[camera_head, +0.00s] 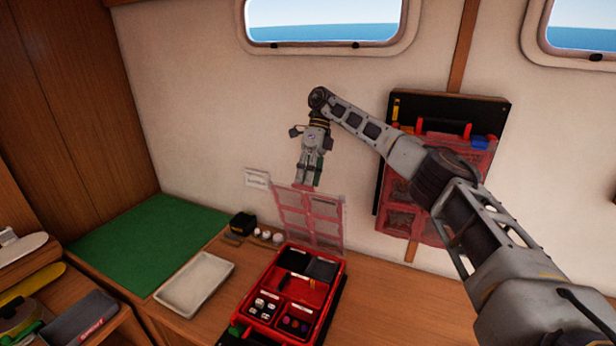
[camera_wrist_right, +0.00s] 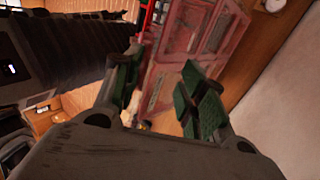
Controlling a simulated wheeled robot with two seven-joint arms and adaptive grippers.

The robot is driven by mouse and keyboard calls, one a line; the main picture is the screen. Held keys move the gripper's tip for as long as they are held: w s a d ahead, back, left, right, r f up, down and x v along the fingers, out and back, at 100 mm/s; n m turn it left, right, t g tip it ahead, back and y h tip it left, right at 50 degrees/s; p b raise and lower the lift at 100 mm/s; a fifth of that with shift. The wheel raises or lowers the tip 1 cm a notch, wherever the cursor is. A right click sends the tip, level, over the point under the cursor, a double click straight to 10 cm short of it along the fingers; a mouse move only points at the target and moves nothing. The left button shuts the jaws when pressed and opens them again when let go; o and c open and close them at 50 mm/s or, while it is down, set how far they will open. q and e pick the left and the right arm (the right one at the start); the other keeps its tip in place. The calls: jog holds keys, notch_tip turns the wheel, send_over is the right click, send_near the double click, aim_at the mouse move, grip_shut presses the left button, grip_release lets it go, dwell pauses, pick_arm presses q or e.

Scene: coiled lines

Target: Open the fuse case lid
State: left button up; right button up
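The red fuse case (camera_head: 343,272) sits on the wooden desk, its compartments exposed. Its see-through red lid (camera_head: 322,222) stands raised, roughly upright, at the case's back edge. My right gripper (camera_head: 308,184) points down at the lid's top edge, left of its middle. In the right wrist view its green-padded fingers (camera_wrist_right: 160,98) are apart, with the lid (camera_wrist_right: 183,50) beyond and between them. I cannot tell whether a finger touches the lid. My left gripper is not in view.
A second red case (camera_head: 398,218) hangs on a black wall board (camera_head: 440,106) behind my right arm. A cream tray (camera_head: 195,284), a green mat (camera_head: 150,235) and a small black box (camera_head: 242,223) lie left of the fuse case. The desk to its right is clear.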

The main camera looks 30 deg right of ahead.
jog(key=shift+s+f, duration=0.1)
jog(key=shift+f, duration=0.25)
jog(key=shift+d+r, duration=0.2)
jog(key=shift+a+v, duration=0.15)
jog(key=shift+v, duration=1.15)
jog(key=shift+a+v, duration=0.1)
jog(key=shift+v, duration=1.25)
jog(key=shift+w+d+r, duration=0.2)
jog(key=shift+w+r, duration=0.15)
jog(key=shift+r, duration=0.25)
jog(key=shift+d+r, duration=0.2)
jog(key=shift+r, duration=0.2)
jog(key=shift+r, duration=0.1)
jog(key=shift+a, duration=0.1)
